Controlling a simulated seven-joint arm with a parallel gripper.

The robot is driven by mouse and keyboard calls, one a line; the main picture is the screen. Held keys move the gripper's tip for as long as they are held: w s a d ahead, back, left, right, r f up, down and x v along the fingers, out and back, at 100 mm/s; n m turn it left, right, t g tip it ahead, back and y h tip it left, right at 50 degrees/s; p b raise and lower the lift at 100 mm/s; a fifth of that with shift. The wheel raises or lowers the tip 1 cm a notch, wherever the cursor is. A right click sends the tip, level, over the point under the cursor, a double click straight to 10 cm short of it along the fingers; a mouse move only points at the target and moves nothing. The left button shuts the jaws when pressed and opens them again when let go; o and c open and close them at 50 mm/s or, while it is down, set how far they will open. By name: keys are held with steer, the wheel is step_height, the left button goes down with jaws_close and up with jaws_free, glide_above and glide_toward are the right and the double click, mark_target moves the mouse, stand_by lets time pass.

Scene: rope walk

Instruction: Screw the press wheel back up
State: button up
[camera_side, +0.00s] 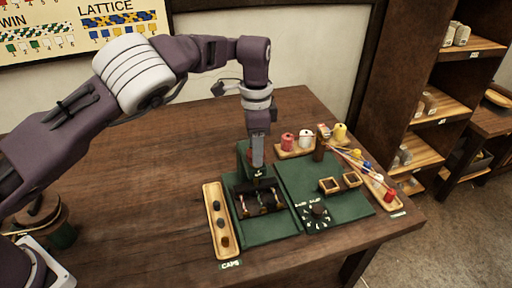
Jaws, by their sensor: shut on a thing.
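The press (247,198) is a dark block on a green base near the middle of the table, with a few pale strand ends showing at its front. My gripper (258,168) points straight down over the top of the press. It is shut on the press wheel, which is small and dark here and mostly hidden by the fingers. How high the wheel and its screw stand cannot be made out.
A wooden tray of dark caps (208,191) lies left of the press.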

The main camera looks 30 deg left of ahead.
steer(key=n, duration=0.7)
steer(key=shift+r, duration=0.1)
steer(key=n, duration=0.3)
steer(key=shift+n, duration=0.3)
steer(key=n, duration=0.3)
steer(key=shift+n, duration=0.3)
steer(key=n, duration=0.3)
steer(key=shift+n, duration=0.3)
steer(key=n, duration=0.3)
steer(key=shift+n, duration=0.4)
steer(key=n, duration=0.3)
steer(key=shift+n, duration=2.1)
steer(key=o, duration=1.4)
